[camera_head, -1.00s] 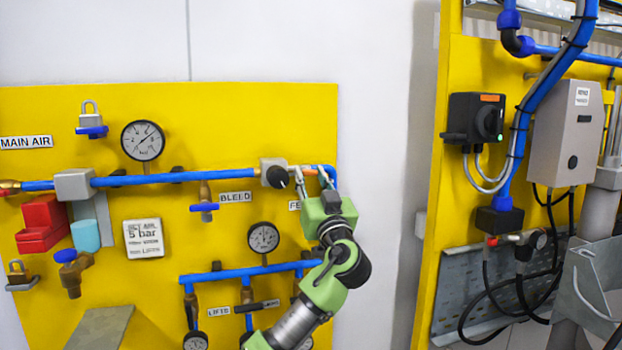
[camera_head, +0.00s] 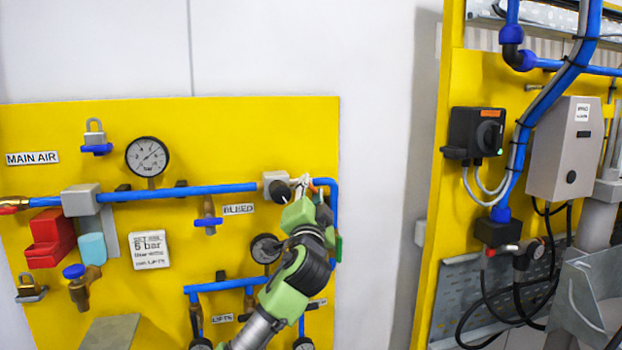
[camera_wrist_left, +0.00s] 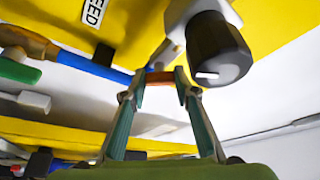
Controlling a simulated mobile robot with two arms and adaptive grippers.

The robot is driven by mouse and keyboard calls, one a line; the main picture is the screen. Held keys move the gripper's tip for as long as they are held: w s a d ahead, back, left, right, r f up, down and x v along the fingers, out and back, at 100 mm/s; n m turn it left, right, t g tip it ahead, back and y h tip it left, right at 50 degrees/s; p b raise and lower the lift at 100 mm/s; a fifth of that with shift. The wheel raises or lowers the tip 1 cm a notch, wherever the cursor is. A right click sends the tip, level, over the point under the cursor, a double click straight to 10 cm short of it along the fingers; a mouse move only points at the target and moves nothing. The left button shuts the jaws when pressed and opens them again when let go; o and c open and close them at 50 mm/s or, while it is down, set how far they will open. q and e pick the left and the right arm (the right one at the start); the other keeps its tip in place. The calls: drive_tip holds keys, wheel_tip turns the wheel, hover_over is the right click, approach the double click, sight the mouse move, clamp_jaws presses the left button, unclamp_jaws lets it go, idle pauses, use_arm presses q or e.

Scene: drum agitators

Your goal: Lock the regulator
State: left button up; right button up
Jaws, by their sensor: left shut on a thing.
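The regulator, a grey block (camera_head: 270,180) with a black round knob (camera_head: 281,191), sits on the upper blue pipe of the yellow panel. In the left wrist view the knob (camera_wrist_left: 218,48) carries a white mark and stands right of my fingertips. My left gripper (camera_head: 305,187) is just right of the knob in the head view; its two fingers also show in the left wrist view (camera_wrist_left: 159,88). They are shut on an orange-brown fitting (camera_wrist_left: 160,77) in line with the pipe; their contact is partly hidden. My right gripper is out of view.
Padlocks hang on the panel at upper left (camera_head: 95,133) and lower left (camera_head: 29,289). Gauges (camera_head: 147,157), a bleed valve (camera_head: 208,218) and a lower blue pipe (camera_head: 225,285) crowd the panel. A white wall (camera_head: 380,150) separates it from a second yellow panel (camera_head: 462,90).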

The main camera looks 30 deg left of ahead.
use_arm(q)
drive_tip(key=m+p, duration=0.1)
drive_tip(key=m+h+p, duration=0.1)
drive_tip(key=m, duration=0.1)
drive_tip(key=shift+r, duration=0.25)
drive_tip(key=shift+s+m+h, duration=0.1)
drive_tip(key=shift+m+h, duration=0.3)
drive_tip(key=shift+m, duration=0.7)
drive_tip(key=shift+m+g+h, duration=0.5)
drive_tip(key=shift+m+g, duration=0.3)
drive_tip(key=shift+m, duration=0.7)
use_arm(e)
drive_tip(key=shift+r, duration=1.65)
use_arm(q)
drive_tip(key=shift+f, duration=0.1)
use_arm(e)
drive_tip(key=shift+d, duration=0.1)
use_arm(q)
drive_tip(key=o, duration=1.1)
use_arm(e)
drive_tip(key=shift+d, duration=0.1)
use_arm(q)
drive_tip(key=v, duration=1.2)
